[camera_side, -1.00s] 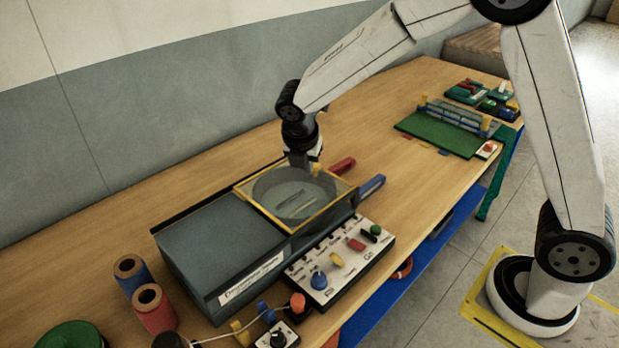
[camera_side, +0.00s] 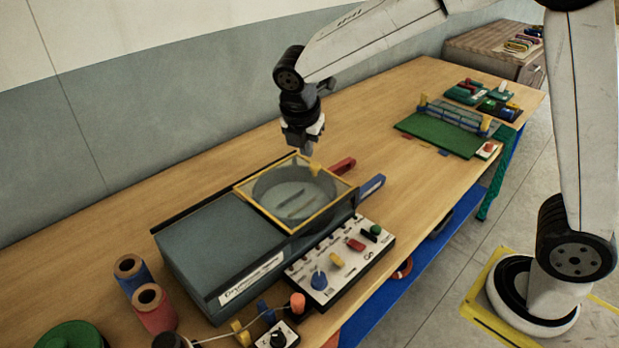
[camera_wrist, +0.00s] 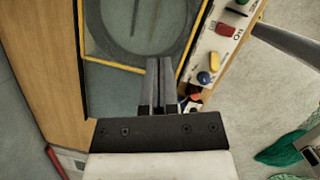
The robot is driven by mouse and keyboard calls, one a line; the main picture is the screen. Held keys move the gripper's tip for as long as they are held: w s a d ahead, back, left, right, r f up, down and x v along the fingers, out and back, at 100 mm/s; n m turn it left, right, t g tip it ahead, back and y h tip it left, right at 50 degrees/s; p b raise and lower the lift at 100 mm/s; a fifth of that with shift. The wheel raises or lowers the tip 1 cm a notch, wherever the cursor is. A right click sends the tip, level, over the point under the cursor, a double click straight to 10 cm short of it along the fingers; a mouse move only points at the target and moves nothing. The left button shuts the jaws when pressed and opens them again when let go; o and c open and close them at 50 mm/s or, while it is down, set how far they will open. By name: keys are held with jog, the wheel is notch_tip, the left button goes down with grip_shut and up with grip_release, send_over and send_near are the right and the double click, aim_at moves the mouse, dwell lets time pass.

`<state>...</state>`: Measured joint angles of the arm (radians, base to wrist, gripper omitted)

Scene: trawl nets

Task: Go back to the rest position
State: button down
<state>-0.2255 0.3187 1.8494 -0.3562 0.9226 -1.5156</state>
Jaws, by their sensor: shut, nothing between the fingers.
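My gripper (camera_side: 306,149) is shut and empty. In the side view it hangs fingers-down in the air, just above the far edge of the grey machine (camera_side: 225,244). The machine has a round chamber under a clear lid with a yellow frame (camera_side: 262,205). Thin grey pieces (camera_side: 293,204) lie inside the chamber. In the wrist view my shut fingers (camera_wrist: 159,62) point over the yellow-framed lid (camera_wrist: 113,65), with a thin grey piece (camera_wrist: 135,16) under the clear part. The fingers look apart from the lid.
A control panel (camera_side: 330,284) with coloured knobs stands in front of the machine. Red (camera_side: 343,165) and blue (camera_side: 371,186) handles stick out at its right. Spools (camera_side: 154,308) stand at the left. A green board (camera_side: 440,135) lies farther right. The table between is mostly clear.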

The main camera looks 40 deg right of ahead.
jog(key=s+d+f+m+y, duration=0.1)
jog(key=s+f+m, duration=0.3)
jog(key=s+m, duration=0.4)
jog(key=s+d+f+m+t+y, duration=0.1)
jog(key=s+d+f+m, duration=0.3)
jog(key=s+m, duration=0.4)
jog(key=shift+m+y, duration=0.5)
jog(key=shift+m, duration=2.7)
